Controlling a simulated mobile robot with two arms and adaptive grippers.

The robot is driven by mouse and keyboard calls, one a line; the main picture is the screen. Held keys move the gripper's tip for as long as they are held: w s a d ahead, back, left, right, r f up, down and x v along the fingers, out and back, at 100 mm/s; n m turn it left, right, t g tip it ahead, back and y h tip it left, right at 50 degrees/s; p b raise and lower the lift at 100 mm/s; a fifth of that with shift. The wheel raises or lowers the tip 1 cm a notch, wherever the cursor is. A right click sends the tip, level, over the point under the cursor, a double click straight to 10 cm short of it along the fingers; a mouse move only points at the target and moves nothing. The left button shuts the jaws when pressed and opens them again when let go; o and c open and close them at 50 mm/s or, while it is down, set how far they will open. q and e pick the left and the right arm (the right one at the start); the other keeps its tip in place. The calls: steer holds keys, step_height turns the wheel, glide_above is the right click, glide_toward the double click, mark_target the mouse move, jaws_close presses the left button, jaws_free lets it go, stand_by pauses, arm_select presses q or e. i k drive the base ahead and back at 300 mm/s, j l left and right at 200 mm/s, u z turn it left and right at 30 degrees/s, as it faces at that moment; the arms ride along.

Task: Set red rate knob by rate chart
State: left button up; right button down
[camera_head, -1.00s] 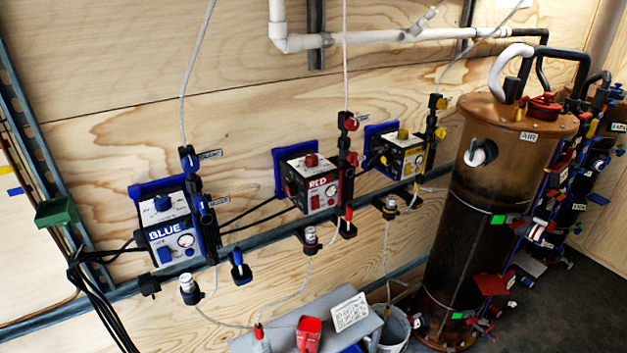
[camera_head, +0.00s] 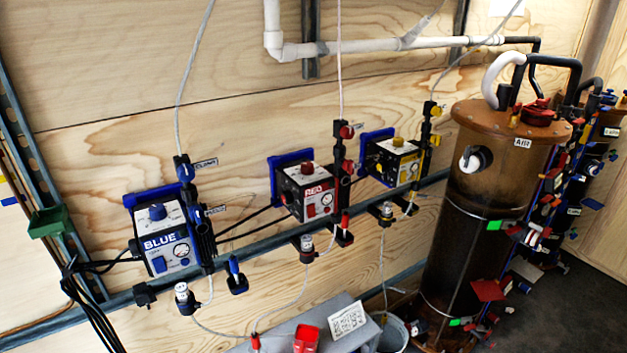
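The red dosing unit (camera_head: 306,190) is a small box labelled RED on a blue bracket, mounted on the plywood wall between two similar units. A red knob (camera_head: 308,168) sits on its top face, and a small round dial (camera_head: 327,198) is on its front. The knob's setting is too small to read. A white card with print (camera_head: 347,318) lies on the grey box below; I cannot tell whether it is the rate chart. Neither of my grippers shows in the head view.
The blue unit (camera_head: 165,238) is at left and the yellow unit (camera_head: 392,160) at right. A metal rail (camera_head: 262,237) runs below the units. A tall brown AIR tank (camera_head: 490,190) stands at right. A white bucket (camera_head: 393,335) and a red container (camera_head: 306,340) are low in front.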

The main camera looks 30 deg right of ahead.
mark_target(307, 167)
steer(key=z, duration=1.05)
